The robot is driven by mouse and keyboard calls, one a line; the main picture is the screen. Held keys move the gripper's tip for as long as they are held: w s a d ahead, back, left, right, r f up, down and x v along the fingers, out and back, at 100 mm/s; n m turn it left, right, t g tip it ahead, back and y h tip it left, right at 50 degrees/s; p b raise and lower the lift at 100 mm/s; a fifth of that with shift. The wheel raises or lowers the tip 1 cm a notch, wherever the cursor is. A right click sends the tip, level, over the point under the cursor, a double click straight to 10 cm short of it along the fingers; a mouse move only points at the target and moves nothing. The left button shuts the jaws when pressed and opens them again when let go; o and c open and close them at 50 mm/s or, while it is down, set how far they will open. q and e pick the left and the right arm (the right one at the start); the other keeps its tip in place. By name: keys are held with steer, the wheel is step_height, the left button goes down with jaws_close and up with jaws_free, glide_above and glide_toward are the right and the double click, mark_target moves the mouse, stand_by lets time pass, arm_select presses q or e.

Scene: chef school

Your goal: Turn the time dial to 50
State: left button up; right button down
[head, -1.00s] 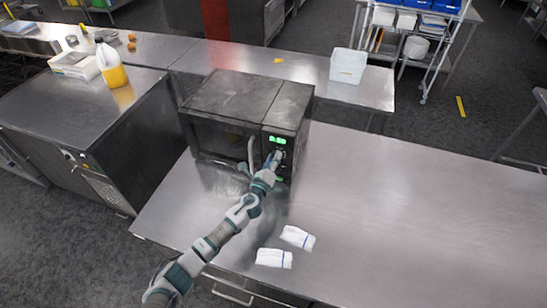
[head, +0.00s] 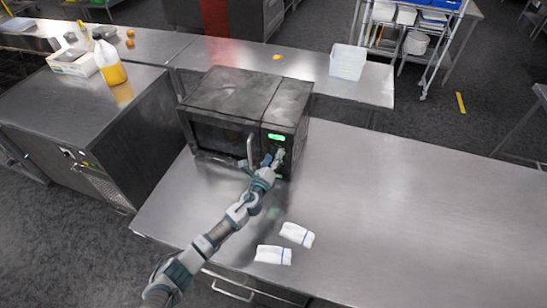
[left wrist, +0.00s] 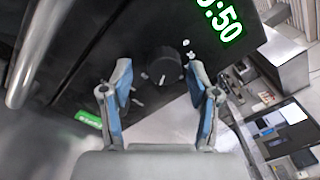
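The dark microwave (head: 225,95) stands on the steel table. Its round black time dial (left wrist: 166,67) shows in the left wrist view with a light pointer mark on it. The green display (head: 276,137) also shows in the left wrist view (left wrist: 222,20), where the visible digits end in :50 and the first is cut off. My left gripper (head: 273,158) is at the control panel. In the left wrist view its blue-padded fingers (left wrist: 160,92) are spread to either side of the dial, with a gap to it. My right gripper is in neither view.
The microwave's door handle (head: 250,150) stands out just left of my gripper. Two white folded cloths (head: 285,245) lie on the table in front. The table's right side (head: 420,200) is clear.

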arm_select(q)
steer(key=shift+r, duration=0.1)
steer(key=shift+s+a, duration=0.1)
steer(key=shift+s, duration=0.05)
steer(key=v, duration=1.1)
steer(key=shift+s, duration=0.25)
